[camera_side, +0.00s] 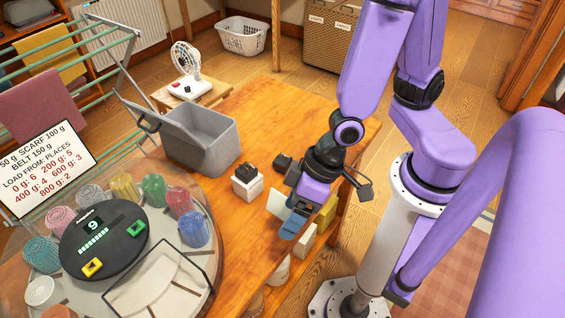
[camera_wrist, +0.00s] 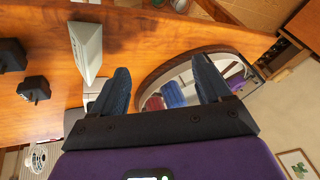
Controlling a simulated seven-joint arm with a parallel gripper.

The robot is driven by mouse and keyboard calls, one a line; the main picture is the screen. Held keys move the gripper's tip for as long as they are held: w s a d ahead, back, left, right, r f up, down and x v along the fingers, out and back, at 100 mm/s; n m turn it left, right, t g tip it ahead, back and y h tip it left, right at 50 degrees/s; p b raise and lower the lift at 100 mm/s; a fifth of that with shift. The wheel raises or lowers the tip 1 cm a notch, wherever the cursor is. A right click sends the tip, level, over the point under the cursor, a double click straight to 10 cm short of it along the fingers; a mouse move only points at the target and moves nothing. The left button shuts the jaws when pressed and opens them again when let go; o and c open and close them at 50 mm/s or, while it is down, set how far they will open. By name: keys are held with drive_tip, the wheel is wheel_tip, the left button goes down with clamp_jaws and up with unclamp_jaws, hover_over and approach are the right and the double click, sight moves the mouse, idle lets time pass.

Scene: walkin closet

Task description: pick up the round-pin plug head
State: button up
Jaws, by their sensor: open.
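Two small black pieces that look like plug heads show in the side view. One black piece (camera_side: 246,171) sits on a white cube (camera_side: 247,187), and another black piece (camera_side: 283,162) lies on the table to its right. I cannot tell which has round pins. In the wrist view, one dark piece (camera_wrist: 12,55) is cut by the left edge and a smaller one (camera_wrist: 34,89) is beside it. My gripper (camera_side: 290,228) has blue fingers and is open and empty, right of and nearer than both pieces. The fingers also show in the wrist view (camera_wrist: 161,68).
A white wedge-shaped piece (camera_side: 277,204) is close by my gripper, also in the wrist view (camera_wrist: 86,48). White (camera_side: 305,239) and yellow (camera_side: 327,212) blocks stand near the table edge. A grey bin (camera_side: 205,145) and a turntable with coloured cups (camera_side: 208,268) stand left.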

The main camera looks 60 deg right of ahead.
sight(281, 158)
drive_tip(key=w+d+f+m+t+h, duration=0.1)
drive_tip(key=w+d+t, duration=0.2)
drive_tip(key=w+d+f+m+t+h, duration=0.1)
drive_tip(key=w+d+f+t+h, duration=0.1)
drive_tip(key=w+d+t, duration=0.1)
drive_tip(key=w+d+f+m+t+h, duration=0.1)
drive_tip(key=w+d+m+t, duration=0.1)
drive_tip(key=w+d+t, duration=0.1)
drive_tip(key=shift+w+f+t, duration=0.35)
drive_tip(key=shift+f+t, duration=0.05)
drive_tip(key=d+h, duration=0.1)
drive_tip(key=d, duration=0.1)
drive_tip(key=d+f+h, duration=0.1)
drive_tip(key=d, duration=0.1)
drive_tip(key=d+f+h, duration=0.1)
drive_tip(key=d, duration=0.2)
drive_tip(key=shift+m+h, duration=0.4)
drive_tip(key=shift+x, duration=3.6)
drive_tip(key=c, duration=1.1)
